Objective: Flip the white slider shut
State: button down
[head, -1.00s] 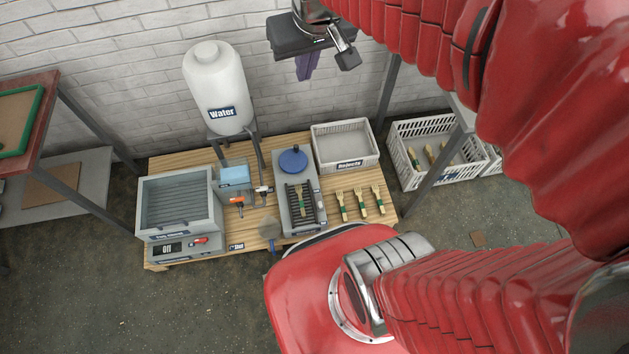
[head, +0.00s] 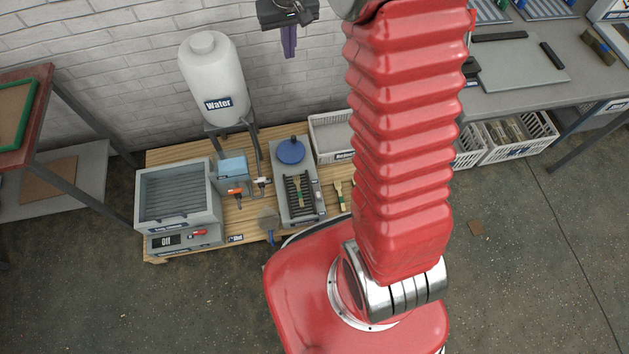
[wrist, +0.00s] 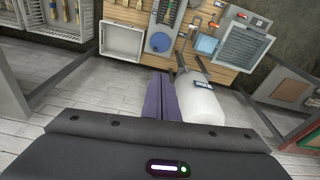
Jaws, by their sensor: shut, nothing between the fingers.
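The white slider looks to be the small white handle (head: 262,181) on the pipework below the water tank (head: 210,75), beside a small blue-topped box (head: 233,168). It is too small to tell its exact position. My gripper (head: 288,52) is high up by the back wall, right of the tank and well apart from the slider. Its purple fingers are shut and empty. They also show in the wrist view (wrist: 163,97), next to the white tank (wrist: 202,104).
The wooden table (head: 185,152) also holds a grey box with an OFF display (head: 165,241), a unit with a blue knob (head: 290,150), a white crate (head: 330,136) and wooden forks (head: 340,194). My red arm hides the table's right end. A grey workbench (head: 580,80) stands at right.

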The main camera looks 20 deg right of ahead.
jog(key=w+d+f+g, duration=0.15)
jog(key=w+f, duration=0.25)
jog(key=f, duration=1)
jog(key=w+d+f+g, duration=0.1)
jog(key=w+d+f, duration=0.25)
jog(key=f, duration=1.15)
jog(key=s+f+g, duration=0.1)
jog(key=s+f, duration=0.3)
jog(key=f, duration=1.1)
jog(key=s+f+m+g, duration=0.1)
jog(key=s+f, duration=0.4)
jog(key=f, duration=1)
jog(key=shift+s+d+y, duration=0.2)
jog(key=shift+d+y, duration=0.15)
jog(key=shift+y, duration=0.05)
jog(key=shift+f, duration=0.1)
send_over(317, 189)
jog(key=w, duration=0.4)
jog(key=shift+d+f, duration=0.15)
jog(key=shift+f, duration=2.25)
jog(key=shift+d+f, duration=0.15)
jog(key=shift+f, duration=2.25)
jog(key=shift+s+a, duration=0.2)
jog(key=shift+s, duration=0.8)
jog(key=shift+s+a, duration=0.2)
jog(key=shift+s, duration=0.8)
